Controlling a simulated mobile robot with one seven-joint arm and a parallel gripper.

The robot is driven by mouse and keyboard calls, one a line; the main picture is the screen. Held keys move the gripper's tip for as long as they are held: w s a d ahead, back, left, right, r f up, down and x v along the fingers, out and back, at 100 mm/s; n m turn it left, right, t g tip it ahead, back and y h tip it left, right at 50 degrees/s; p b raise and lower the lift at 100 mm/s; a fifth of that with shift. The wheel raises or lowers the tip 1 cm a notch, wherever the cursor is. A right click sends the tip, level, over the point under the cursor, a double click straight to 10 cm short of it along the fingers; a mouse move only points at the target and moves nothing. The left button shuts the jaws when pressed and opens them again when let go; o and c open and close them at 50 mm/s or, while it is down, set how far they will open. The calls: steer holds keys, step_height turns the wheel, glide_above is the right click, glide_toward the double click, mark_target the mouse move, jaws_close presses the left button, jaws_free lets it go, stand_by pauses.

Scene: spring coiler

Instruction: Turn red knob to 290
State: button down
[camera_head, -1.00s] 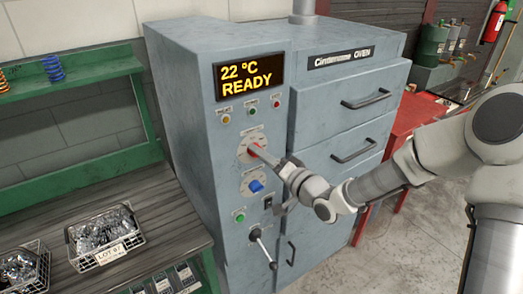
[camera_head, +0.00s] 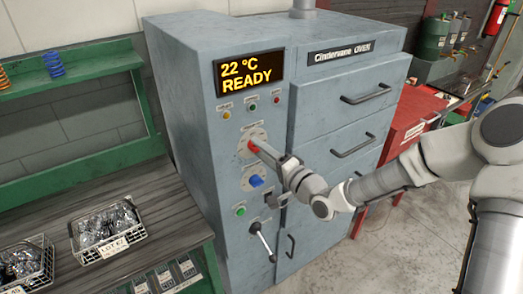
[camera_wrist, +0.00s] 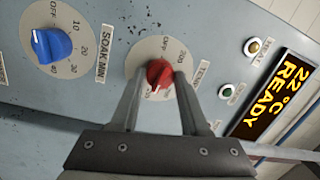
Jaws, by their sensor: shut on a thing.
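The red knob (camera_head: 250,146) is on a round dial plate on the grey oven's front panel, below the display. The wrist view shows the red knob (camera_wrist: 158,72) up close between my two fingers. My gripper (camera_head: 259,149) is shut on it; the fingertips also show in the wrist view (camera_wrist: 158,82). The dial plate is marked TEMP, with OFF and 200 readable; other numbers are hidden by the fingers or too small. The pointer's exact setting cannot be read. The display (camera_head: 247,77) reads 22 °C READY.
A blue knob (camera_head: 256,181) marked SOAK MIN is just below the red one. A lever (camera_head: 262,242) stands out lower down. Small buttons (camera_head: 252,107) sit above. Oven drawers (camera_head: 345,100) are to the right. Baskets of metal parts (camera_head: 105,226) are on the left bench.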

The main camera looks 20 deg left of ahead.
steer(key=shift+c, duration=2)
jaws_free()
steer(key=v, duration=1.7)
steer(key=shift+s+f+b, duration=0.15)
steer(key=shift+s+b, duration=0.05)
steer(key=shift+b, duration=0.1)
steer(key=shift+d, duration=0.15)
